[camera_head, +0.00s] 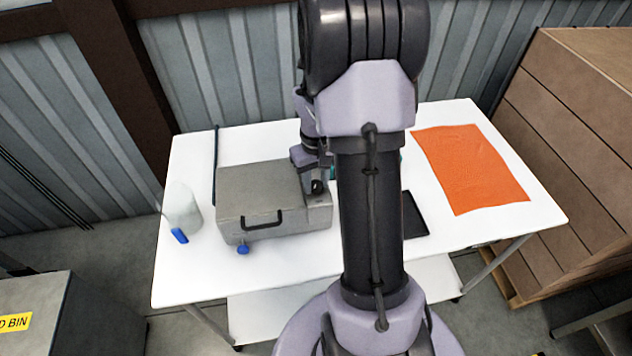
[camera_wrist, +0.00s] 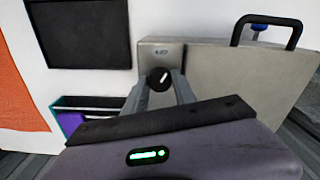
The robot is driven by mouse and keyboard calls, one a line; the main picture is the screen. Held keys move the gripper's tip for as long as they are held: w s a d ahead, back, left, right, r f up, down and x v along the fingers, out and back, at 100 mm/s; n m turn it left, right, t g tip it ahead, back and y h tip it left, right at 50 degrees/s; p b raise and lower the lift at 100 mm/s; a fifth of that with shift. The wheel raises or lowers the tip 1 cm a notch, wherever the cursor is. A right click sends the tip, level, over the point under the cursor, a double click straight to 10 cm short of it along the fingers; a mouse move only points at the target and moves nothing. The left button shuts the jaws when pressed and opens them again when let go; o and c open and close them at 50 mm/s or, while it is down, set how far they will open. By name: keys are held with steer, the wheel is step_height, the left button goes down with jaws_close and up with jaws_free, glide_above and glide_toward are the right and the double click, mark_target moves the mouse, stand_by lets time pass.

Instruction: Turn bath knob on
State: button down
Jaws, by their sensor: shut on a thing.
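The bath is a grey metal box (camera_head: 258,190) on the white table, with a black lid handle (camera_head: 262,222). Its control end (camera_wrist: 150,46) shows in the wrist view with a small label or display above a round black knob (camera_wrist: 159,75). The knob has a white pointer mark, tilted up to the right. My gripper (camera_wrist: 160,84) is shut on the knob, one grey finger on each side.
A blue drain knob (camera_head: 243,248) sticks out at the bath's front. A pale bottle with a blue part (camera_head: 182,205) stands left. Right are a black flat panel (camera_head: 413,215) and an orange cloth (camera_head: 470,168). A teal-edged tray (camera_wrist: 82,101) lies near the control end.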

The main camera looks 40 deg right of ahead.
mark_target(316, 183)
steer(key=m+b, duration=0.1)
steer(key=m, duration=0.4)
steer(key=shift+m+b, duration=0.3)
steer(key=m+b, duration=0.1)
steer(key=m, duration=0.3)
steer(key=shift+m, duration=0.7)
steer(key=c, duration=1.3)
jaws_free()
step_height(316, 183, up, 18)
steer(key=p, duration=0.5)
steer(key=shift+f, duration=0.25)
